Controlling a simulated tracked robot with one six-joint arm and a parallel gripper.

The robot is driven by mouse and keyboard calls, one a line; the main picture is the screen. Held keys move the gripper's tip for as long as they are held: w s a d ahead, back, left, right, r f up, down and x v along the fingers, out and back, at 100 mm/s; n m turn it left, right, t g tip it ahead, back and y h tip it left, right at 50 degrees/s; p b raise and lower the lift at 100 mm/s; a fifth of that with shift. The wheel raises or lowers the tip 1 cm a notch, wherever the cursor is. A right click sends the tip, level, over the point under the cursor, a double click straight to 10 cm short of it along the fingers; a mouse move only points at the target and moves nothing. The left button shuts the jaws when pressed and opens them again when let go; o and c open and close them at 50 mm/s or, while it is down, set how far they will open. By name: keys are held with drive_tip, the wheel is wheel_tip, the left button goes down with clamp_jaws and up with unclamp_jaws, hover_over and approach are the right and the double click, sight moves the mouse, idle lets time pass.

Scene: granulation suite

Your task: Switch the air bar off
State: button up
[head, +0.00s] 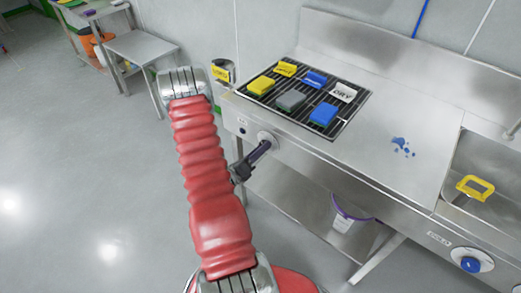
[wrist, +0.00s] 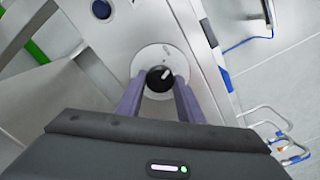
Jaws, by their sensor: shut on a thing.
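A round dark knob (wrist: 160,79) with a white pointer sits on a pale round plate on the bench's front panel. The pointer is tilted up and to the right in the wrist view. My gripper (wrist: 160,84) is shut on this knob, with one purple finger on each side. In the head view my gripper (head: 262,149) reaches the pale plate (head: 267,138) below the slatted drying rack (head: 305,95), and the knob is hidden there. I cannot read any label by it. A separate blue knob (head: 470,264) is on the front panel at the lower right.
Yellow, blue and grey blocks and small signs, one reading DRY (head: 343,92), lie on the rack. Blue spots (head: 402,146) mark the steel top. A bucket (head: 350,216) stands on the shelf below. The floor at left is clear.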

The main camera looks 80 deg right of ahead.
drive_tip(key=n, duration=0.4)
drive_tip(key=shift+w+f+n, duration=0.1)
drive_tip(key=shift+n, duration=0.2)
idle(0.4)
drive_tip(key=o, duration=1.1)
drive_tip(key=shift+c, duration=0.2)
drive_tip(key=v, duration=1.3)
drive_tip(key=shift+w+a, duration=0.15)
drive_tip(key=shift+a, duration=0.2)
